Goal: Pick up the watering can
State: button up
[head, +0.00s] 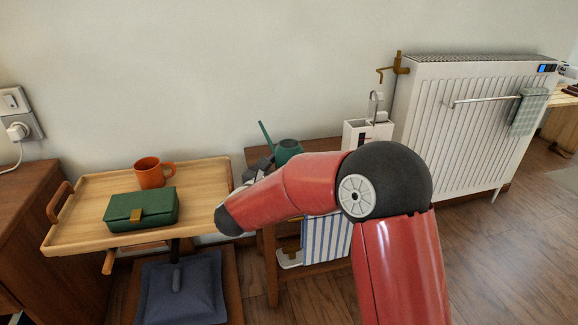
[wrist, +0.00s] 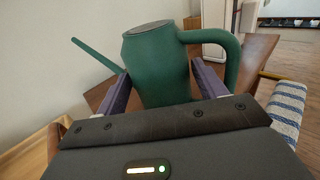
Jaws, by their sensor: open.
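The green watering can (head: 288,150) stands on a dark wooden table (head: 322,148), its thin spout pointing up to the left. In the wrist view the can's body (wrist: 156,66) fills the middle, with the spout at left and the handle (wrist: 233,60) at right. My gripper (wrist: 160,88) is open, with one purple finger on each side of the can's lower body. Whether the fingers touch it I cannot tell. In the head view my gripper (head: 262,166) is partly hidden by my red arm beside the can.
A wooden tray (head: 75,232) at left holds an orange mug (head: 152,173) and a green box (head: 141,209). A white holder (head: 366,132) stands right of the can, before a white radiator (head: 470,125). A striped towel (head: 326,238) hangs below the table top. The wall is close behind.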

jog(key=shift+x, duration=1.05)
jog(key=c, duration=0.7)
jog(key=shift+r, duration=0.15)
jog(key=shift+c, duration=0.6)
